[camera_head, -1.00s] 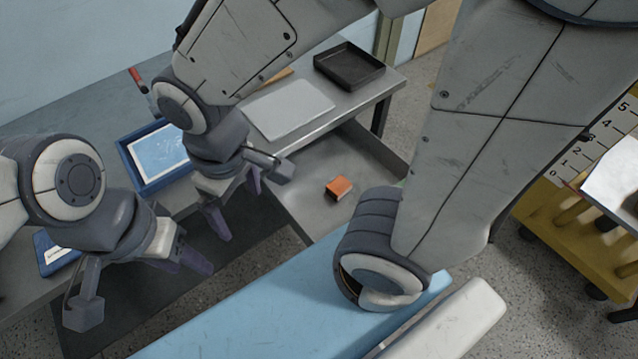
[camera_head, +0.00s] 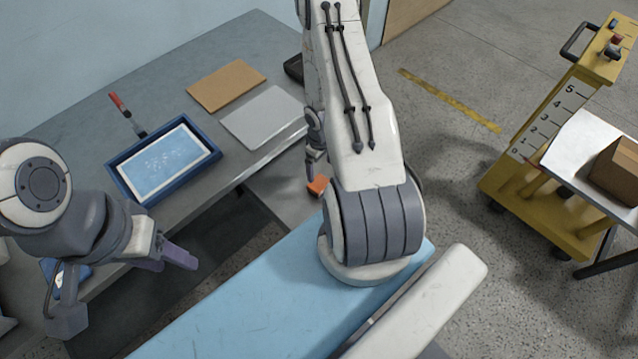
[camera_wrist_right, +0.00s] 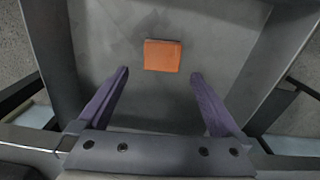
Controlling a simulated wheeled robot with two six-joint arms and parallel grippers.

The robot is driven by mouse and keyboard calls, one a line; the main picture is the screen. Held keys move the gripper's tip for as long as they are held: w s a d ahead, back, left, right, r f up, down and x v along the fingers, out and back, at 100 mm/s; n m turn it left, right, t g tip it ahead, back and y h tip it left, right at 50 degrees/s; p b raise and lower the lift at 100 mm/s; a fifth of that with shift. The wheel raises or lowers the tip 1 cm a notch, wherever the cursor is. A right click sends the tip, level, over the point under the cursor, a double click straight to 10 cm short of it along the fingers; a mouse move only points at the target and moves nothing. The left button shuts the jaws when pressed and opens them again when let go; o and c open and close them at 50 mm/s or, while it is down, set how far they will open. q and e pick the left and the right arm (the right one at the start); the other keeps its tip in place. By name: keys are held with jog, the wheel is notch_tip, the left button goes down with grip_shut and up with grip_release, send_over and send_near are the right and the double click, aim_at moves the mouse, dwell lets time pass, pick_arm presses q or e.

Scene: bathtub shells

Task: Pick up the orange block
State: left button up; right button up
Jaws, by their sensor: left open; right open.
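The orange block (camera_wrist_right: 162,56) lies on the flat grey floor of a drawer or tray in the right wrist view, just beyond the fingertips and between their lines. It also shows partly in the head view (camera_head: 317,186), beside my right arm. My right gripper (camera_wrist_right: 160,73) is open and empty, its two purple fingers pointing toward the block on either side, apart from it. In the head view my right gripper is mostly hidden behind its own arm. My left gripper (camera_head: 172,261) is open and empty at the left, away from the block.
The grey drawer (camera_wrist_right: 110,35) has raised side walls. On the grey workbench (camera_head: 70,125) are a blue-framed tray (camera_head: 128,188), a brown board (camera_head: 227,84), a grey sheet (camera_head: 262,118) and a red-handled tool (camera_head: 120,106). A yellow cart (camera_head: 540,200) stands at the right.

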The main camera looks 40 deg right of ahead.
aim_at(316, 189)
jog(key=shift+w+a+f+b, duration=0.1)
jog(key=shift+f+b, duration=2.45)
jog(key=shift+f, duration=0.05)
jog(key=shift+a+f+b, duration=0.1)
jog(key=shift+f+b, duration=2.45)
jog(key=shift+f, duration=0.05)
jog(key=shift+r, duration=0.1)
jog(key=c, duration=1.3)
